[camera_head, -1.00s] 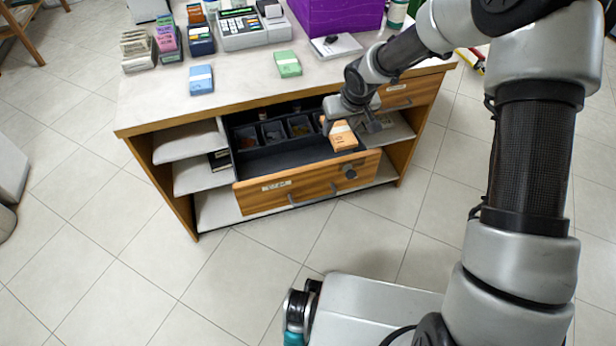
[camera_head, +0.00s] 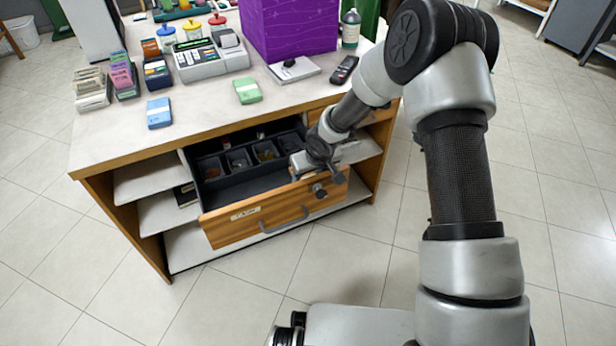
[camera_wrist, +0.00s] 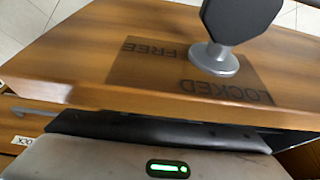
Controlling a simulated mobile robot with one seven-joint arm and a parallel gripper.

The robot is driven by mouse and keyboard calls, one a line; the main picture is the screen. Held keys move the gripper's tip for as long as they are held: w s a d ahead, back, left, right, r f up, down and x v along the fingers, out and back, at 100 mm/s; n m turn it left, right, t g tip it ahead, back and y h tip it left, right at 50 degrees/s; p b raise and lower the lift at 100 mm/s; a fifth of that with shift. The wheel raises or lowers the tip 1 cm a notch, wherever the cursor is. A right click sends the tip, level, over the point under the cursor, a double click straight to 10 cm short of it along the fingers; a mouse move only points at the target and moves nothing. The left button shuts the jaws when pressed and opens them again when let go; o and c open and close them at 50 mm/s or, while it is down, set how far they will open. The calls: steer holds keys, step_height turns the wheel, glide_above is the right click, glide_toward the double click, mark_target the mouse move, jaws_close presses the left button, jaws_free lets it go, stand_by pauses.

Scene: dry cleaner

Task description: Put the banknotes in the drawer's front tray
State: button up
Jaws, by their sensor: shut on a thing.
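The drawer (camera_head: 255,222) of the wooden counter is pulled open, with several small dark compartments (camera_head: 238,160) at the back and a wide dark front tray (camera_head: 235,187). My gripper (camera_head: 297,167) is at the right end of the drawer, just behind its front panel. In the wrist view, my gripper's body with a green light lies along the bottom. Its fingers are out of sight beyond the panel's edge. A blue bundle (camera_head: 159,112) and a green bundle (camera_head: 248,90) lie on the counter top.
A dark lock knob (camera_head: 319,190), also large in the wrist view (camera_wrist: 240,18), sticks out of the drawer front beside my gripper. The grey handle (camera_head: 285,222) is left of it. A cash register (camera_head: 208,60), purple box (camera_head: 290,28) and note stacks (camera_head: 92,92) crowd the counter's back.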

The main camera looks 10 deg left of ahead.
steer(key=shift+f, duration=0.1)
steer(key=o, duration=0.8)
